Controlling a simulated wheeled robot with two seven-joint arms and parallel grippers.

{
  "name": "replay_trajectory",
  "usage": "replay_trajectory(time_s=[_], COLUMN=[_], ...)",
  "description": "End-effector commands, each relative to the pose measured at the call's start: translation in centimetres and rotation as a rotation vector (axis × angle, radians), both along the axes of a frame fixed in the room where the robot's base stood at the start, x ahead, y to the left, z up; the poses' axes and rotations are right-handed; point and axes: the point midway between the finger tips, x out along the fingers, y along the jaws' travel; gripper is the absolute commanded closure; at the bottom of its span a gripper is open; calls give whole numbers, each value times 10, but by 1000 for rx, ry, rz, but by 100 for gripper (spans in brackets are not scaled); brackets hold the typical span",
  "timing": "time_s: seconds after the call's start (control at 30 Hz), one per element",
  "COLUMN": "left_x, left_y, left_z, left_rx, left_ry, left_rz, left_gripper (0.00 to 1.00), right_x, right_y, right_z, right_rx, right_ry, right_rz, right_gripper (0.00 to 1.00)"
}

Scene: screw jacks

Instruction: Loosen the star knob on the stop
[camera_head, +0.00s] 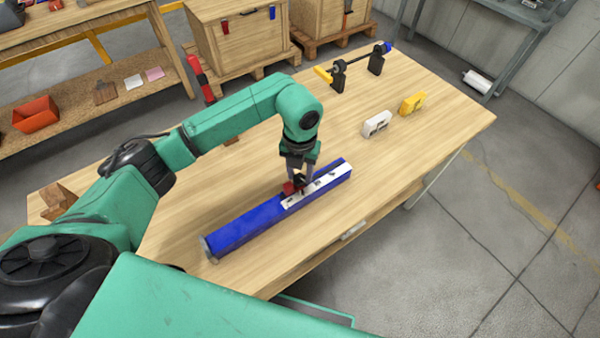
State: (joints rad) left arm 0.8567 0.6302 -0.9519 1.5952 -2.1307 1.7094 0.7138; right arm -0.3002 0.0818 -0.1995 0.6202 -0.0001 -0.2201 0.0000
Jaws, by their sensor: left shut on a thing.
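A long blue rail (245,228) lies diagonally on the wooden table. A white scale strip (330,179) with dark marks runs along its upper right part. A small red stop (289,187) sits on the rail near the left end of the strip. My left gripper (300,179) points down over the stop, with its fingers shut on the small dark star knob there. The fingers mostly hide the knob, so its shape and turn are unclear. My right gripper is out of view.
The wooden table (420,152) is clear around the rail. A white block (376,124) and a yellow block (412,103) stand farther back. Behind them is a dark shaft (356,58) on black supports with a yellow handle. A red upright thing (200,78) stands at the back left.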

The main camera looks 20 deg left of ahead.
Motion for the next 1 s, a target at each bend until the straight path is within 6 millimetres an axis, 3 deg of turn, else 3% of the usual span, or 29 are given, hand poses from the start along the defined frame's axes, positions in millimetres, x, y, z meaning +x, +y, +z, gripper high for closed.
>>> replay_trajectory(time_s=[0.33,0.37,0.4,0.43,0.77,0.87,1.0], left_x=[1,1,1,1,1,1,2], left_y=[0,0,-1,0,0,-1,-1], left_z=[2,2,2,2,2,11,39], left_rx=[-3,-3,-3,-3,-2,-3,-2], left_ry=[-5,-5,-5,-5,-2,-4,-8], left_rz=[3,3,3,3,2,3,1], left_gripper=[100,45,30,26,26,26,26], right_x=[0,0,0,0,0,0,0], right_y=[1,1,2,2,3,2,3], right_z=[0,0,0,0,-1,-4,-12], right_rx=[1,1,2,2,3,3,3], right_ry=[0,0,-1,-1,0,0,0], right_rz=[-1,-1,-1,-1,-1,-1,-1], right_gripper=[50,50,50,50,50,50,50])
